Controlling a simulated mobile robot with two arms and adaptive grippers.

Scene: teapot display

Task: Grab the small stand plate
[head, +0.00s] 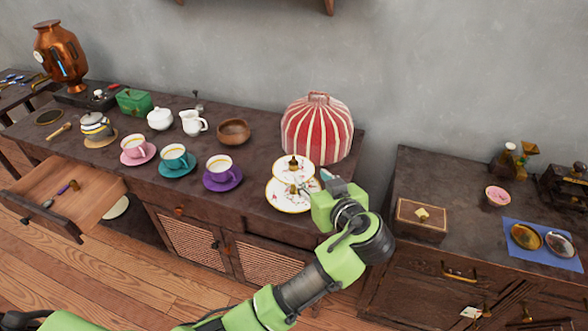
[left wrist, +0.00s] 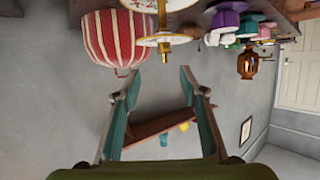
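The two-tier stand (head: 291,185) has white, gold-rimmed plates. Its small stand plate (head: 296,172) is the upper tier, with a dark gold knob on top, above the larger lower plate (head: 283,204). My left gripper (head: 325,183) is just right of the stand. In the left wrist view the small plate (left wrist: 168,40) shows nearly edge-on at the top, beyond my left fingertips (left wrist: 161,76). The fingers are spread, with nothing between them. My right gripper is out of view.
A red-and-cream striped tea cosy (head: 316,128) stands close behind the stand. A purple cup and saucer (head: 222,180) is to its left. A gap separates this counter from the right cabinet, which holds a wooden box (head: 420,220). An open drawer (head: 62,195) juts out at left.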

